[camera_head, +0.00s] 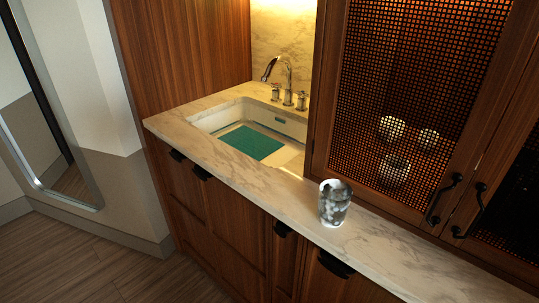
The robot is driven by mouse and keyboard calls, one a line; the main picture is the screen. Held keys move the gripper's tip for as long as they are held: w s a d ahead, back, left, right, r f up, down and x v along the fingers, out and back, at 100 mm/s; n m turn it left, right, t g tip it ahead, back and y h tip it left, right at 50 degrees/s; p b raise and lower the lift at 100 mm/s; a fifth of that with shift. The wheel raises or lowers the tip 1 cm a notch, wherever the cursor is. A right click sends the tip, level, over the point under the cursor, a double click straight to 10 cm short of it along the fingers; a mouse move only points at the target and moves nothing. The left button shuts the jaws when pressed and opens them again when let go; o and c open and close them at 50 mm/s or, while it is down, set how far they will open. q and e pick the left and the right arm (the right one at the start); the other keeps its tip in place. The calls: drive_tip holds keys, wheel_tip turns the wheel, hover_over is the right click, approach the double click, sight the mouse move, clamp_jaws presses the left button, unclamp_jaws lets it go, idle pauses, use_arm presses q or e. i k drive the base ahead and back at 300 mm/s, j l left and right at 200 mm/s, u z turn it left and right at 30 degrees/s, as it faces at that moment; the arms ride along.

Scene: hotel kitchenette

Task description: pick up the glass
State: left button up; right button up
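A clear, patterned glass (334,203) stands upright on the marble counter (270,183), close to its front edge and in front of the mesh-fronted cabinet. Its surface shows dark and light patches. Neither of my grippers is in the camera_head view, so nothing is seen touching the glass.
A white sink (215,121) with a teal mat (250,143) lies left of the glass, with a chrome faucet (286,72) behind it. The mesh cabinet (410,90) has black handles and rounded items inside. Wooden drawers (230,215) are below; floor (90,265) is clear at left.

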sight(335, 195)
drive_tip(key=i, duration=0.25)
drive_tip(key=i+j+z, duration=0.1)
drive_tip(key=z, duration=0.35)
drive_tip(key=j+z, duration=0.3)
drive_tip(key=z, duration=0.15)
drive_tip(key=j+z, duration=0.2)
drive_tip(key=z, duration=0.25)
drive_tip(key=i, duration=0.05)
